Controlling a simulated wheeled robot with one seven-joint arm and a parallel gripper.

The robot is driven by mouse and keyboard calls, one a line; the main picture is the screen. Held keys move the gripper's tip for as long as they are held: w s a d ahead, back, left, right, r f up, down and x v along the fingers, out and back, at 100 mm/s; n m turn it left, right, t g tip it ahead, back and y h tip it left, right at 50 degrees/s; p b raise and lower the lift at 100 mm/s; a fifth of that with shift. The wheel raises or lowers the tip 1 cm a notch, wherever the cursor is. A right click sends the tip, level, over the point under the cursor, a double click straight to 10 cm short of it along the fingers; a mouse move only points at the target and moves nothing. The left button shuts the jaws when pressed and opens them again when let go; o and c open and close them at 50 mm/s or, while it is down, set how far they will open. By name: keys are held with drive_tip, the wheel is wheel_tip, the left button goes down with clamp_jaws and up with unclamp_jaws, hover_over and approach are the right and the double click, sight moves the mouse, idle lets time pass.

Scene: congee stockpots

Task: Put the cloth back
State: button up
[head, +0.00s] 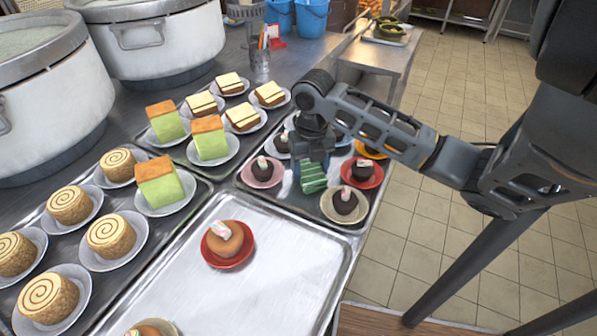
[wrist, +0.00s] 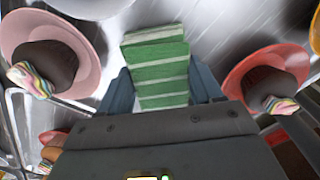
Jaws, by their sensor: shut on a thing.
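The cloth (head: 313,178) is a folded green piece with white stripes. In the head view it shows just below my gripper (head: 312,160), above the tray of chocolate cakes. In the wrist view the cloth (wrist: 158,72) sits between the two blue-grey fingers of my gripper (wrist: 160,88), which are shut on it. The cloth's lower part is hidden by the gripper body. I cannot tell whether the cloth touches the tray.
Plates with chocolate cakes (head: 346,201) stand close around the gripper, including a pink plate (head: 263,180) and a red plate (head: 373,177). A near tray (head: 285,285) has bare room. Large pots (head: 150,45) stand at the back left.

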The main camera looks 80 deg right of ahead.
drive_tip(key=shift+f, duration=0.1)
drive_tip(key=shift+f, duration=0.1)
drive_tip(key=o, duration=1.1)
drive_tip(key=shift+r, duration=0.2)
